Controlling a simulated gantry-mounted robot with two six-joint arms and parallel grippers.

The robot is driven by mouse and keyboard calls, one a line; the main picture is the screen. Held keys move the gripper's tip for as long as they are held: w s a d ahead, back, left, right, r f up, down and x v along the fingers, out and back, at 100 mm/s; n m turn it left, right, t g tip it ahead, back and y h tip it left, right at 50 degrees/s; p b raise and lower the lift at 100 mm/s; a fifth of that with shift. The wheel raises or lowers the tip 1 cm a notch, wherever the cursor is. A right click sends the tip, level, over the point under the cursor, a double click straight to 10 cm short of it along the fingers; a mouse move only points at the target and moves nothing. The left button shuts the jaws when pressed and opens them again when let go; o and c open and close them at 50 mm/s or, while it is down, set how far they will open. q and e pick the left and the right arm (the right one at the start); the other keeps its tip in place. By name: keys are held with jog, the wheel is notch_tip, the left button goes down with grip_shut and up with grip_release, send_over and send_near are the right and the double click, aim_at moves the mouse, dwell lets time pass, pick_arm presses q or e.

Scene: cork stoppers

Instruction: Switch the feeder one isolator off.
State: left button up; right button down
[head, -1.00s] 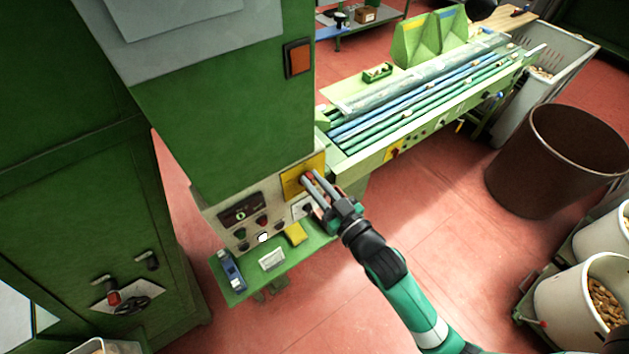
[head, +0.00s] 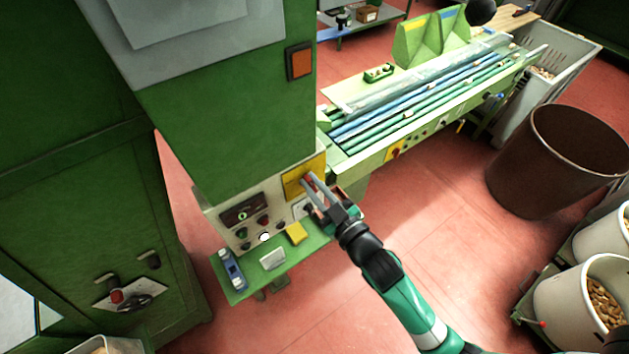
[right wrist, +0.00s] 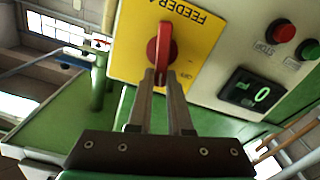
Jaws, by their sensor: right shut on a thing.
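The feeder isolator is a red rotary handle (right wrist: 162,45) on a yellow plate (right wrist: 188,40) with upside-down "FEEDER" lettering in the right wrist view; the end of the label is cut off. The handle points straight up and down in that view. In the head view the yellow plate (head: 296,182) is on the front of the green machine. My right gripper (right wrist: 163,72) has its two fingers around the lower end of the handle and is shut on it. The fingers hide part of the handle in the head view. My left gripper is not in view.
Beside the plate are a counter showing 0 (right wrist: 252,93), a red button (right wrist: 284,32) and a green button (right wrist: 309,49). A brown bin (head: 545,170) stands right; red floor is clear between.

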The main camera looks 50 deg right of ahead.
jog(key=n, duration=0.1)
jog(key=n+p, duration=0.1)
jog(key=n, duration=0.1)
jog(key=shift+a+f+n, duration=0.1)
jog(key=shift+a+n, duration=0.2)
jog(key=shift+a, duration=0.1)
jog(key=n, duration=0.3)
jog(key=shift+w+a+f+n, duration=0.15)
jog(key=shift+a+f+n, duration=0.15)
jog(key=n, duration=0.1)
jog(key=n+p, duration=0.1)
jog(key=n, duration=0.1)
jog(key=f+n, duration=0.1)
jog(key=shift+a+n, duration=0.25)
jog(key=shift+n, duration=0.05)
jog(key=shift+f+n+p, duration=0.15)
jog(key=shift+f+n, duration=0.05)
jog(key=shift+n, duration=0.6)
jog(key=shift+f+n+p, duration=0.15)
jog(key=shift+f+n, duration=0.05)
jog(key=shift+n, duration=0.6)
jog(key=c, duration=0.8)
grip_release()
jog(key=shift+c, duration=0.2)
